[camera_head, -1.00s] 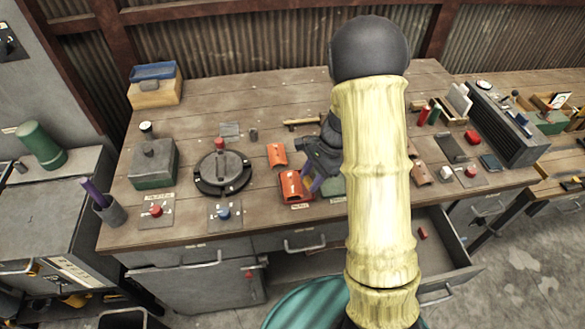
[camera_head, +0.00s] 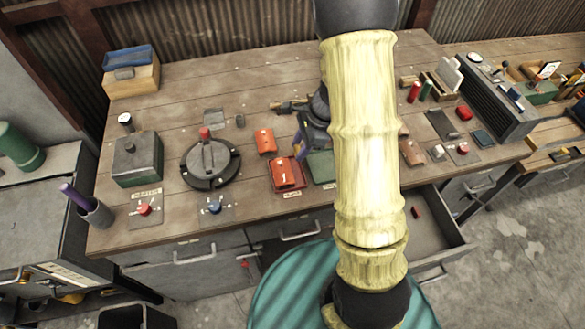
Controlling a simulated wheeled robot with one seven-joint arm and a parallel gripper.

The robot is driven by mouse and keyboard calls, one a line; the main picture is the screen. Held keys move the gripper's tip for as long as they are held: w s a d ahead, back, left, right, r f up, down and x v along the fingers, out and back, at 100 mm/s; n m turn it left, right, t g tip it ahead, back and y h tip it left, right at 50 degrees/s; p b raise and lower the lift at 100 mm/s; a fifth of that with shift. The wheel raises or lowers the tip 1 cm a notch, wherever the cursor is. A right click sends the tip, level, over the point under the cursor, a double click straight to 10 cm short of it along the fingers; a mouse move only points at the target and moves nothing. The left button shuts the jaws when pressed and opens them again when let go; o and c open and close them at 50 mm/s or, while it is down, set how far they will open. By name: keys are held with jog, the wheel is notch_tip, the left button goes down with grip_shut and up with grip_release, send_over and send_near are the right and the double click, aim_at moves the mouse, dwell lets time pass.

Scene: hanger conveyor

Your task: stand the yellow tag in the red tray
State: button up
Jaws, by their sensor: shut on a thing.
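The red tray (camera_head: 295,187) lies on the workbench near its front edge, left of my arm, with a red-orange piece in or on it. My gripper (camera_head: 301,153) is just behind and to the right of the tray, close above the bench. My arm covers part of it. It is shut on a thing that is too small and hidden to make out. I cannot pick out the yellow tag in this view, and cannot tell whether anything touches the tray.
A green tray (camera_head: 321,167) sits right of the red tray. An orange block (camera_head: 265,141) lies behind it, and a round dark fixture (camera_head: 209,162) stands left. An open drawer (camera_head: 432,230) juts out at front right.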

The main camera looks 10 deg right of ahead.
notch_tip(320, 180, down, 5)
jog(key=shift+w+a+r, duration=0.1)
jog(key=shift+a, duration=0.05)
jog(key=shift+f, duration=1.9)
jog(key=shift+f, duration=0.15)
jog(key=o, duration=1.1)
